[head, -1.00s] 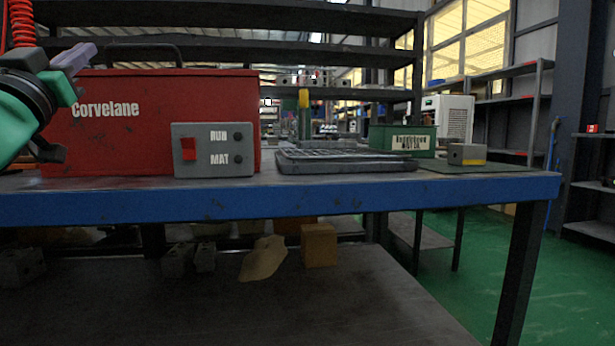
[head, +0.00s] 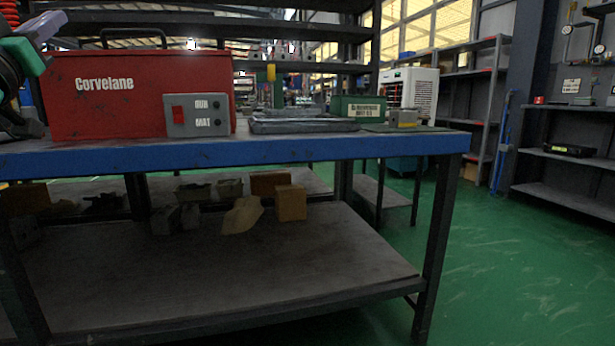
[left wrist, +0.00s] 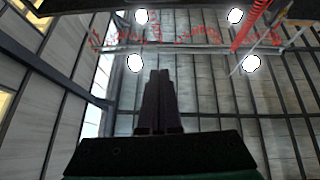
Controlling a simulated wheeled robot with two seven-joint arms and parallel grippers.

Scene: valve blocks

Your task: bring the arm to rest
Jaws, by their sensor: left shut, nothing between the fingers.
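My left gripper (head: 40,27) is at the upper left edge of the head view, in front of the red Corvelane box and above the bench top. In the left wrist view its two dark fingers (left wrist: 160,100) are together with nothing between them, pointing up at the ceiling and wall. My right gripper does not show in either view.
Green floor (head: 510,260) lies open at right.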

